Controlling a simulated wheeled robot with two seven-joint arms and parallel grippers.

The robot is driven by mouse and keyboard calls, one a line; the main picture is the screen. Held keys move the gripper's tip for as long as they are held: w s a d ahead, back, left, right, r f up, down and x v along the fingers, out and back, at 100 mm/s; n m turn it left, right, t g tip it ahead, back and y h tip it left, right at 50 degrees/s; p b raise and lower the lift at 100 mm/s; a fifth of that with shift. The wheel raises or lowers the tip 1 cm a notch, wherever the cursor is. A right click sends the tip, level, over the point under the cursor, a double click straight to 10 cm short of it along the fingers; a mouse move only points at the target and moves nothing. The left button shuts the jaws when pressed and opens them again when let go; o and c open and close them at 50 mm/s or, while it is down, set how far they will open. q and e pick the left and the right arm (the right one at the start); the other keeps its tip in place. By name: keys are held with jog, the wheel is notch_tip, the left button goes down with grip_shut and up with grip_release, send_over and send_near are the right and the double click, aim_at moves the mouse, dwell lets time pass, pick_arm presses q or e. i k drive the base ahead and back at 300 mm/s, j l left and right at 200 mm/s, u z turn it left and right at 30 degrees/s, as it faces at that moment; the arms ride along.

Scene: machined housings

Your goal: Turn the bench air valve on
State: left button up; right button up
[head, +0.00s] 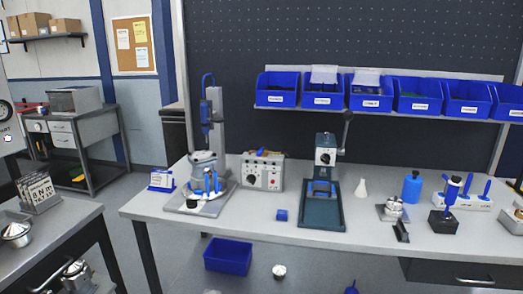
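No part is clearly marked as the air valve. A grey control box (263,172) with a dark knob and small fittings on its front stands at the back of the bench (270,232), between two presses. A small blue part, perhaps a lever, lies on top of the box; its setting is too small to tell. A dark block with a blue upright handle (445,218) stands on the right of the bench; I cannot tell if it is a valve. Neither of my grippers is in view.
A grey press (211,130) stands left of the box and a green press (323,200) right of it. Blue bins (322,92) line the shelf above.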

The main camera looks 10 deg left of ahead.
aim_at(259, 153)
jog(key=i+j, duration=0.2)
jog(key=j, duration=0.2)
jog(key=i+j, duration=0.25)
jog(key=j, duration=0.15)
jog(key=i+j, duration=0.2)
jog(key=j, duration=0.15)
jog(key=i+j, duration=0.25)
jog(key=j, duration=0.15)
